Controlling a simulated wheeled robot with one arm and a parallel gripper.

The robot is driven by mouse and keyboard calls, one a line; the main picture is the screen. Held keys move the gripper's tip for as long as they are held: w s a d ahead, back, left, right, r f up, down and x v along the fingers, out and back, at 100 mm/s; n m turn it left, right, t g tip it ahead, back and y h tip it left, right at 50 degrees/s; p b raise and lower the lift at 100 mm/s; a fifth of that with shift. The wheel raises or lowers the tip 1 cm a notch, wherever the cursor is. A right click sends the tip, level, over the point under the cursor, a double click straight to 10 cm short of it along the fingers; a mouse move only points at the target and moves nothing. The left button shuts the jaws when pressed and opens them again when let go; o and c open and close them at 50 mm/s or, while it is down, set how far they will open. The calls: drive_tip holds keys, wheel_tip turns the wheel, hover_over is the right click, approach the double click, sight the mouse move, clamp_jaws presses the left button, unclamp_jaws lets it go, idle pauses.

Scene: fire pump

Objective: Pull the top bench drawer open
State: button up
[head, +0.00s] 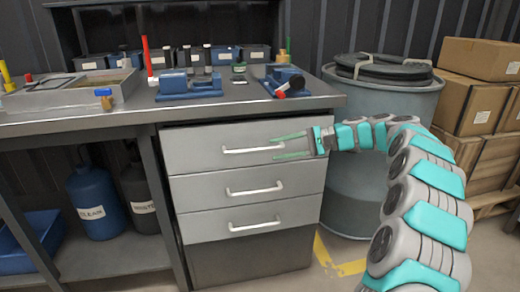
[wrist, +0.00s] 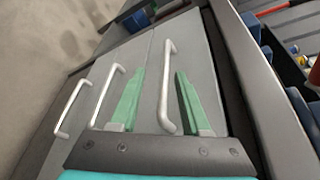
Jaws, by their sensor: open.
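The top bench drawer (head: 190,150) is a light grey panel under the bench top, and its front looks in line with the drawers below. Its white bar handle (head: 235,151) runs level across the front. My gripper (head: 273,148) is at the right part of this handle, with one green finger above the bar and one below. In the wrist view the gripper (wrist: 160,71) is open and the top handle (wrist: 166,85) lies between the fingers, nearer the right one. I cannot tell whether a finger touches the bar.
Two more drawers with white handles sit below, the middle one (head: 200,193) and the lower one (head: 200,226). The bench top (head: 225,100) overhangs them and holds blue tools and bins. A grey drum (head: 415,105) and cardboard boxes (head: 480,58) stand at right. Blue and dark jugs stand at lower left.

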sight(266, 149)
drive_tip(key=shift+t+y, duration=0.3)
drive_tip(key=w+a, duration=0.1)
drive_tip(key=a, duration=0.1)
drive_tip(key=a+f, duration=0.1)
drive_tip(key=a, duration=0.1)
drive_tip(key=w+a+f, duration=0.1)
drive_tip(key=a, duration=0.1)
drive_tip(key=shift+w+a+p, duration=0.1)
drive_tip(key=shift+w+p, duration=0.2)
drive_tip(key=shift+p, duration=0.05)
clamp_jaws()
drive_tip(key=shift+f, duration=0.1)
idle(1.1)
